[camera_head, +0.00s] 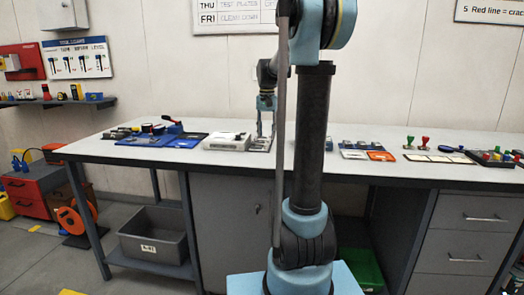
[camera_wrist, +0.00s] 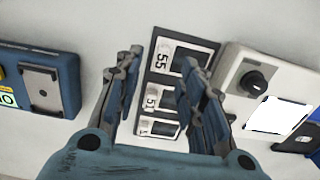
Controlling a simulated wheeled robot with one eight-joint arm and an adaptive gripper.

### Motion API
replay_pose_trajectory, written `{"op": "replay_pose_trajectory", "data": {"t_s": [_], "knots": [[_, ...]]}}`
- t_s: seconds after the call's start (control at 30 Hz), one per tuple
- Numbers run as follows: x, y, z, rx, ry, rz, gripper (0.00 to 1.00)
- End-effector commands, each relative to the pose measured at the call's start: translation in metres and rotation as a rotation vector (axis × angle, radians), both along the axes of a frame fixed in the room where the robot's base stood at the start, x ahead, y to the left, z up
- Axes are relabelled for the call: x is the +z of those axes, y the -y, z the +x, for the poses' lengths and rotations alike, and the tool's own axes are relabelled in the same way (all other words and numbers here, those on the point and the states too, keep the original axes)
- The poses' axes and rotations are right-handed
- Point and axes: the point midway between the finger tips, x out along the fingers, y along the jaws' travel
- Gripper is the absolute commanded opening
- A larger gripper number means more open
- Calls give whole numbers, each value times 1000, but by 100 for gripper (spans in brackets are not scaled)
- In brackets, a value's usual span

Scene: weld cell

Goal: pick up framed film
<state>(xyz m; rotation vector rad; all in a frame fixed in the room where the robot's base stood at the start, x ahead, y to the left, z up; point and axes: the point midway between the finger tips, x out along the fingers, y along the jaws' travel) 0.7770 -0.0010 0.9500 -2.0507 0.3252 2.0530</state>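A dark strip (camera_wrist: 203,43) holds several white-framed films in a row in the wrist view. The end frame (camera_wrist: 178,56) is marked 55, the middle frame (camera_wrist: 153,98) 51, and the nearest frame (camera_wrist: 158,128) has a partly hidden mark. My gripper (camera_wrist: 164,68) is open, its two fingers spread on either side of the row. I see nothing held between them. The right finger hides part of the frames. In the head view my gripper (camera_head: 266,122) points down over the bench, at the strip right of the white box.
A white box (camera_wrist: 232,70) with a black knob and bright panel stands close to the right; it also shows in the head view (camera_head: 226,142). A blue block (camera_wrist: 68,85) with a metal plate lies left. Other tools spread along the grey bench (camera_head: 120,152).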

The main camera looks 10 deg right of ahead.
Motion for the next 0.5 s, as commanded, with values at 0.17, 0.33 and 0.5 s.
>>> {"op": "replay_pose_trajectory", "data": {"t_s": [0.17, 0.33, 0.5], "knots": [[-15, -2, 0, 0, 0, 0, 37], [-38, -3, 0, 0, 0, 0, 37], [-51, -3, -1, 0, 0, 0, 37]]}}
